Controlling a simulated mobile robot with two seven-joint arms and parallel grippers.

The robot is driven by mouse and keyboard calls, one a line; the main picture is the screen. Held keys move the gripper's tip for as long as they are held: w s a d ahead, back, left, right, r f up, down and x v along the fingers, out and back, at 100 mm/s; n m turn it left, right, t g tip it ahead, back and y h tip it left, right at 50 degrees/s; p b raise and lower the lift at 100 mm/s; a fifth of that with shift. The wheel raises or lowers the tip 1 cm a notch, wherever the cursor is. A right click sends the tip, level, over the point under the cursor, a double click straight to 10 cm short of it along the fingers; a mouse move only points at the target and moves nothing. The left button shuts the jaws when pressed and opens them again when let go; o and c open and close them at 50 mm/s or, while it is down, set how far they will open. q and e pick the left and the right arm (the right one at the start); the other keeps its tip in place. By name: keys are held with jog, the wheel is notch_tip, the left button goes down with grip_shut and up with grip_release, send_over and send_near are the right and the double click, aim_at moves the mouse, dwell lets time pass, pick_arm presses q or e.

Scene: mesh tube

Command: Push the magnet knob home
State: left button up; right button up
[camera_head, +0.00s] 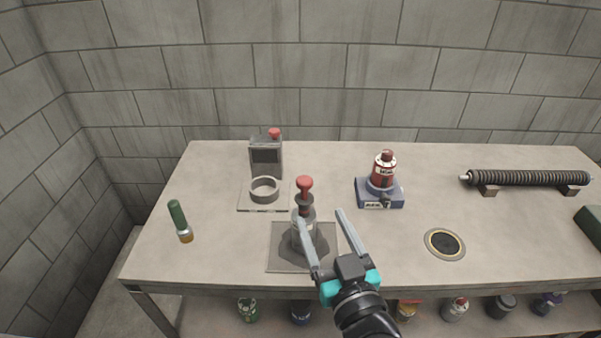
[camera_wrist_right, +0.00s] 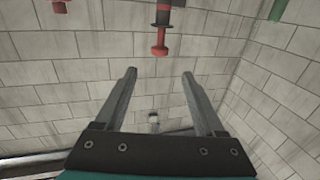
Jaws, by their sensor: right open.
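A red knob (camera_head: 304,183) stands upright on a dark stem with a dark collar, on top of a clear grey tube (camera_head: 303,214) on a square grey mat (camera_head: 283,262). The red knob (camera_wrist_right: 159,49) also shows in the right wrist view, beyond the fingertips and between their lines. My right gripper (camera_head: 318,214) is open and empty. In the head view its left finger crosses in front of the tube, and the knob is up and left of the fingertips. I see no contact with the knob. My left gripper is not in view.
A grey box with a red knob (camera_head: 266,156) and a ring holder (camera_head: 264,190) stand behind left. A green tube (camera_head: 178,215) is at left. A red bottle on a blue base (camera_head: 379,192), a round disc (camera_head: 444,243) and a ribbed rod (camera_head: 528,179) are at right.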

aim_at(302, 176)
jog(key=x, duration=1.4)
jog(key=shift+w+a+f+b, duration=0.1)
jog(key=shift+w+b, duration=0.25)
grip_shut()
dwell(1.0)
